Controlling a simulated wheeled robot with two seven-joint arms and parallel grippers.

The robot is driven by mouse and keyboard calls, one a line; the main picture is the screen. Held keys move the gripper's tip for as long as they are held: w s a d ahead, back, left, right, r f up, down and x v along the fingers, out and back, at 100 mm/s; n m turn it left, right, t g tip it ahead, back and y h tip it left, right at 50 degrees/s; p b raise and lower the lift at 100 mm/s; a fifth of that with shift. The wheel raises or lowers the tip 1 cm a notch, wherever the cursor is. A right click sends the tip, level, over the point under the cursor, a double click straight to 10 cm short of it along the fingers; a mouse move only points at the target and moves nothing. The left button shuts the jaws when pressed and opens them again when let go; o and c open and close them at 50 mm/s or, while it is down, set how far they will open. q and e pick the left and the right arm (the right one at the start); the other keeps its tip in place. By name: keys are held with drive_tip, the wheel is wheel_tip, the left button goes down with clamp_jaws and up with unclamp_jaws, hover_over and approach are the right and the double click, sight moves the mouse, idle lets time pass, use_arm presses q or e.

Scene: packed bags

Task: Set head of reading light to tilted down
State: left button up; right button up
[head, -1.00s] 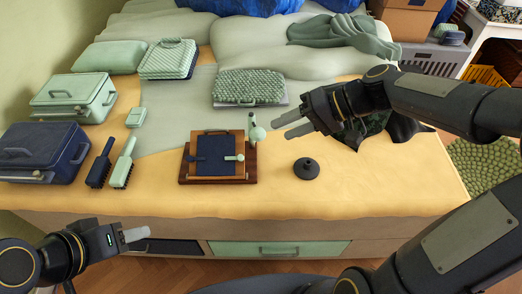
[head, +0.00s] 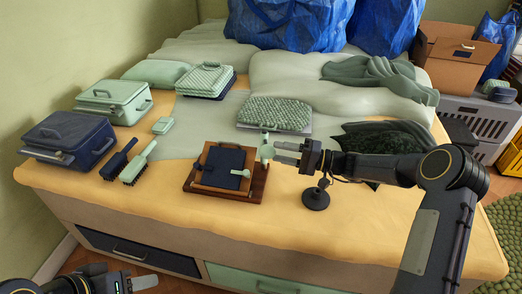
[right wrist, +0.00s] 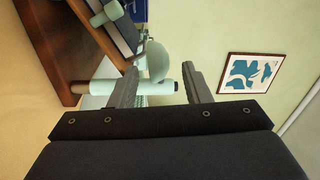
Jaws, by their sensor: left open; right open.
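The reading light (head: 266,152) is pale green, with a rounded head and short stem, standing at the right edge of a wooden stand (head: 258,190) that holds a dark blue book (head: 222,165). My right gripper (head: 276,153) is open, its fingertips at the light from the right. In the right wrist view the rounded head (right wrist: 158,62) and a pale cylinder (right wrist: 150,88) show at the open fingers (right wrist: 162,80); I cannot tell whether they touch. The head's exact tilt is unclear. My left gripper (head: 143,282) is open and empty at the lower left, partly cut off.
A black round-based object (head: 316,199) stands just below my right gripper. Two brushes (head: 128,162), a navy case (head: 72,138) and a green case (head: 113,98) lie left. A green knobbly bag (head: 274,114) lies behind the stand. The bed's front strip is clear.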

sight(267, 147)
drive_tip(key=x, duration=0.6)
drive_tip(key=shift+a, duration=0.2)
